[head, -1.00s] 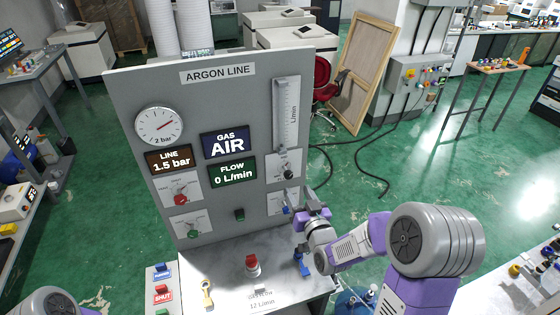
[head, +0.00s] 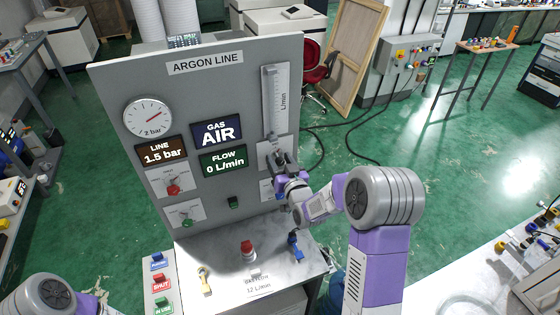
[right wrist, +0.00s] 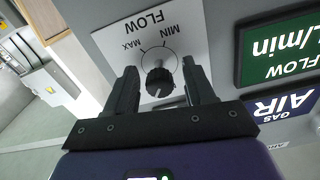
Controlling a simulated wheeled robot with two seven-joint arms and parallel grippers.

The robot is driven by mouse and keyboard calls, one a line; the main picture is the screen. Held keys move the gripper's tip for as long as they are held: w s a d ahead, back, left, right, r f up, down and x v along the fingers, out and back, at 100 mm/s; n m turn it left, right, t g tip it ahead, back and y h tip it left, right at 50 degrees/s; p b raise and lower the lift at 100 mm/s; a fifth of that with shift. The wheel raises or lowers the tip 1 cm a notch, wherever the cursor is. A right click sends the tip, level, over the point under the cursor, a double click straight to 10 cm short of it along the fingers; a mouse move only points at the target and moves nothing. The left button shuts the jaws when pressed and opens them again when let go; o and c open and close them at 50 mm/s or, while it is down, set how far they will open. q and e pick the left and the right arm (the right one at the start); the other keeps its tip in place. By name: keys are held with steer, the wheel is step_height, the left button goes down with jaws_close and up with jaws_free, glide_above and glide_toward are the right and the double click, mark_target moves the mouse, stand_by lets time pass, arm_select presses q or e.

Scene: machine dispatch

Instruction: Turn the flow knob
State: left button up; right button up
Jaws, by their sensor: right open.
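The flow knob (right wrist: 158,81) is a black knurled knob on a white plate (right wrist: 150,38) marked FLOW, MIN and MAX, upside down in the right wrist view. My right gripper (right wrist: 161,70) is open, its two dark fingers on either side of the knob with small gaps visible. How deep the fingers reach over the knob I cannot tell. In the head view the right gripper (head: 281,158) is at the right side of the panel, hiding most of the knob. The flow display (head: 223,161) reads 0 L/min. My left gripper is out of view.
The grey ARGON LINE panel (head: 240,92) also carries a gauge (head: 148,117), a flow tube (head: 276,100), a red knob (head: 173,190) and a green knob (head: 187,222). A red-topped button (head: 247,248) and a blue-handled item (head: 295,246) are on the ledge below.

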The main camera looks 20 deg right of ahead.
steer(key=shift+c, duration=0.5)
jaws_close()
steer(key=shift+f+m+b, duration=0.1)
steer(key=shift+m+b, duration=0.2)
steer(key=shift+b, duration=0.35)
steer(key=m+b, duration=0.8)
steer(key=b, duration=0.5)
steer(key=shift+f+b, duration=0.1)
steer(key=shift+b, duration=0.2)
steer(key=shift+r+m+b, duration=0.2)
steer(key=shift+m+b, duration=0.7)
steer(key=shift+b, duration=0.15)
steer(key=shift+o, duration=0.5)
jaws_free()
